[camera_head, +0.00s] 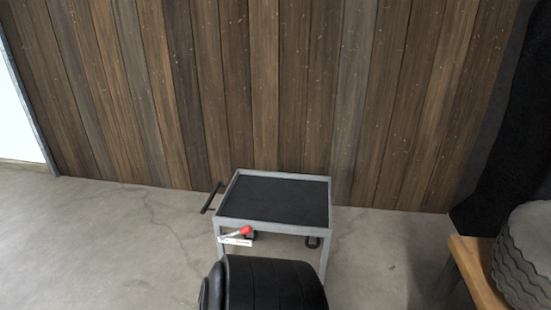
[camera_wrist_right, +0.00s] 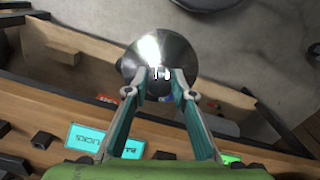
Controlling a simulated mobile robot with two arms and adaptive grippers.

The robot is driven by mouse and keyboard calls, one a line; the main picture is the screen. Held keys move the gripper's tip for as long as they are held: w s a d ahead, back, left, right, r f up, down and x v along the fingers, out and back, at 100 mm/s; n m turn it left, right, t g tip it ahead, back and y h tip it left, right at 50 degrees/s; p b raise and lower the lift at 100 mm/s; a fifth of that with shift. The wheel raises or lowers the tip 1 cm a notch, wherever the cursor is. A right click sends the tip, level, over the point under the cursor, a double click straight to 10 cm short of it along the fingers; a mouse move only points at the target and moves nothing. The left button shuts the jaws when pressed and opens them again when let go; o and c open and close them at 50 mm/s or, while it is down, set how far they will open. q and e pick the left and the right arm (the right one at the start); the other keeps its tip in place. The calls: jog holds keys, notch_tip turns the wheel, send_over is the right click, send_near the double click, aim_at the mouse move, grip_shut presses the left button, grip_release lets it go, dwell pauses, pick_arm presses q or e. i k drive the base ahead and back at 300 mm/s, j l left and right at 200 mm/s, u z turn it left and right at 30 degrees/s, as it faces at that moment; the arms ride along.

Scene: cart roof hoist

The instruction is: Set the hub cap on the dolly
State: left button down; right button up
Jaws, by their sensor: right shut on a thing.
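The dolly (camera_head: 275,200) stands on the floor in front of the plank wall in the head view. It has a flat black top in a grey metal frame, and the top is empty. In the right wrist view the hub cap (camera_wrist_right: 138,62) is a shiny round metal disc. My right gripper (camera_wrist_right: 158,85) is shut on it at the near side of the disc, and its fingertips hide part of the middle. The hub cap and my right gripper do not show in the head view. My left gripper is in neither view.
The dolly has a black handle (camera_head: 212,197) on its left and a red-tipped lever (camera_head: 244,231) in front. A ribbed grey tyre-like stack (camera_head: 527,255) stands on a wooden bench (camera_head: 478,275) at right. Wooden shelving (camera_wrist_right: 75,65) lies beneath the hub cap. Floor left of the dolly is clear.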

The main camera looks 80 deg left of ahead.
aim_at(302, 201)
jog(key=u, duration=0.4)
jog(key=j+u, duration=0.1)
jog(key=u, duration=0.65)
jog(key=i+u, duration=0.1)
jog(key=u, duration=0.3)
jog(key=i+j+u, duration=0.25)
jog(key=i+u, duration=0.2)
jog(key=i+j+u, duration=0.1)
jog(key=i+u, duration=0.4)
jog(key=i+l+u, duration=0.1)
jog(key=i+u, duration=0.35)
jog(key=i+l, duration=0.15)
jog(key=i, duration=0.2)
jog(key=i+l, duration=0.15)
jog(key=i, duration=0.2)
